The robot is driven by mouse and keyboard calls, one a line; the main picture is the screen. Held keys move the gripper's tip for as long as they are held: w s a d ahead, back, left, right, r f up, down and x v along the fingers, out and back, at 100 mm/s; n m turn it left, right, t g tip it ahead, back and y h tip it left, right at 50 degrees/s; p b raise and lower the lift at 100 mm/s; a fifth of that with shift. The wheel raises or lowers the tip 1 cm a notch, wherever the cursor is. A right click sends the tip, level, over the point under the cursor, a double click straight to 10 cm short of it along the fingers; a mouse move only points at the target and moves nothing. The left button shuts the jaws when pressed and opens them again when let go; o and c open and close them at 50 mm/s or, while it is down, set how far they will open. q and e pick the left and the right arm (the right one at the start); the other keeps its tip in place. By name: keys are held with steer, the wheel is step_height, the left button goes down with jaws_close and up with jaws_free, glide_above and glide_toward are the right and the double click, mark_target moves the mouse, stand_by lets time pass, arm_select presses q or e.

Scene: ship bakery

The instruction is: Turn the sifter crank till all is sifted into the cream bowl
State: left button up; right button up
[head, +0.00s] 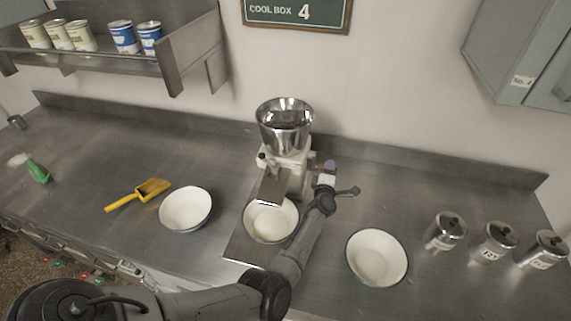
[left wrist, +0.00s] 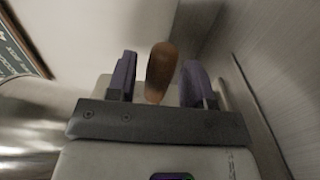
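The sifter stands at mid-counter against the back wall, with a shiny steel hopper (head: 285,125) on a pale body. Its metal chute (head: 271,187) slopes down over a pale bowl (head: 249,229) with a white powdery mound (head: 270,226) in it. The inside of the hopper looks dark. My left gripper (head: 328,172) is at the sifter's right side. In the left wrist view, its purple fingers (left wrist: 159,80) stand apart on either side of the crank's brown wooden handle (left wrist: 160,72), with a narrow gap on each side. The crank arm is hidden. My right gripper is not in view.
Another dark-rimmed bowl (head: 377,258) is to the right, near several lidded steel canisters (head: 446,231). A shelf (head: 110,57) with tins hangs at upper left. My left forearm crosses the counter's front.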

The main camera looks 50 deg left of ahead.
arm_select(q)
steer(key=shift+o, duration=1.4)
steer(key=p+v, duration=0.5)
steer(key=v, duration=0.3)
